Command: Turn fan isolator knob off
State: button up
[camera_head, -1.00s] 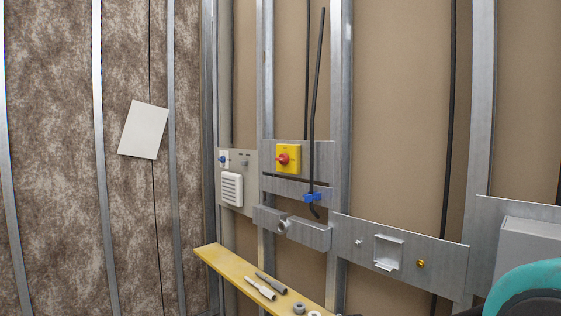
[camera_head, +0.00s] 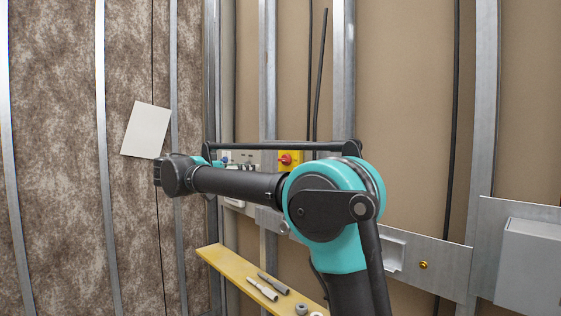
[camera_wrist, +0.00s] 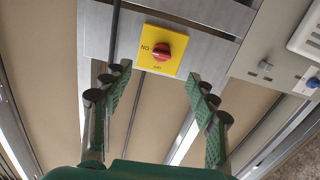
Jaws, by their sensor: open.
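The fan isolator appears to be the yellow square plate (camera_head: 298,154) with a red round knob (camera_head: 286,159), on the stud wall. In the head view my arm covers its lower part. In the wrist view the yellow plate (camera_wrist: 149,34) and the red knob (camera_wrist: 162,51) show clearly, with lettering left of and below the knob. The knob's exact setting is hard to read. My gripper (camera_wrist: 160,80) is open and empty. Its two green-padded fingers stand apart in the picture, below and to either side of the knob, not touching it.
A yellow shelf (camera_head: 225,267) holds loose parts. Metal studs, dark cables and a grey box (camera_head: 530,265) line the wall.

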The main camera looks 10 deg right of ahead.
jog(key=r+x, duration=0.2)
jog(key=x, duration=1.4)
jog(key=shift+w+a+r+m+h, duration=0.15)
jog(key=shift+w+r+m+h, duration=0.15)
jog(key=shift+w, duration=0.15)
jog(key=shift+c, duration=0.4)
jog(key=c, duration=1.1)
